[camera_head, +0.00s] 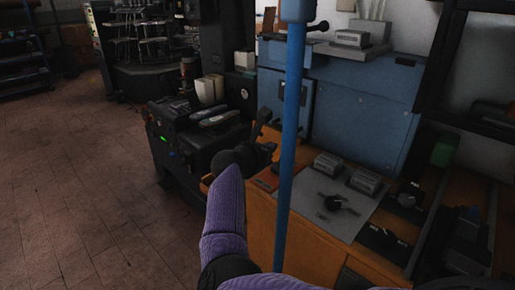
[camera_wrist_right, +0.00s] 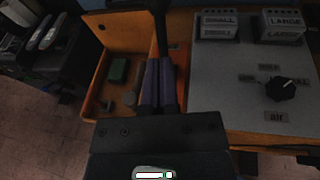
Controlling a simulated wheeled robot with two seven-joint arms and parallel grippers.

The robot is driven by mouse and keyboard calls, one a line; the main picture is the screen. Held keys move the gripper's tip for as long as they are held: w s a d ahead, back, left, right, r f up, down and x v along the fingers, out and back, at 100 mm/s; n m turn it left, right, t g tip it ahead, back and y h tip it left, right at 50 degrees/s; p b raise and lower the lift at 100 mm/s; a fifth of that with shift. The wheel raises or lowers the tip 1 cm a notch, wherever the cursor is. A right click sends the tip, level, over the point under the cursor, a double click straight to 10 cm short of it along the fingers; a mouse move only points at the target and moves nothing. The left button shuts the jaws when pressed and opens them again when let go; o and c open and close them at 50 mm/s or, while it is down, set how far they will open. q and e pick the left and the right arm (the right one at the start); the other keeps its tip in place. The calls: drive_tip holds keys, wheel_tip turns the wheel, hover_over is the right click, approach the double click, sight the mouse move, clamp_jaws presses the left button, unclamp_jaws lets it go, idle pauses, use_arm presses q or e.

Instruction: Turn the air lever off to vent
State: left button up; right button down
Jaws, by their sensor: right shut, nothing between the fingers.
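The air lever (camera_wrist_right: 281,89) is a black knob on a grey plate. A label reading "air" sits just below it in the right wrist view. Its pointer is turned toward the upper right, near the right-hand label; the small labels are hard to read. In the head view the air lever (camera_head: 333,202) sits on the plate in front of two grey blocks. My right gripper (camera_head: 264,141) is shut and empty, up and left of the lever and apart from it. Its fingers (camera_wrist_right: 160,82) point away over the bench in the right wrist view. My left gripper is not in view.
The grey plate (camera_head: 305,210) carries blocks marked SMALL (camera_wrist_right: 219,26) and LARGE (camera_wrist_right: 283,25). More black knobs (camera_head: 407,200) sit to its right. A blue pole (camera_head: 290,140) stands between my gripper and the lever in the head view. An open wooden tray (camera_wrist_right: 101,94) holds small items.

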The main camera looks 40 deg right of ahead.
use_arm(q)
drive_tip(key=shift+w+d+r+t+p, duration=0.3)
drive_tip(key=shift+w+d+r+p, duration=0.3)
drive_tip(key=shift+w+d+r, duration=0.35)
use_arm(e)
drive_tip(key=v, duration=0.6)
drive_tip(key=shift+w+r, duration=0.1)
drive_tip(key=shift+r, duration=0.05)
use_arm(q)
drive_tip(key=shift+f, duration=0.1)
use_arm(e)
drive_tip(key=shift+d, duration=0.1)
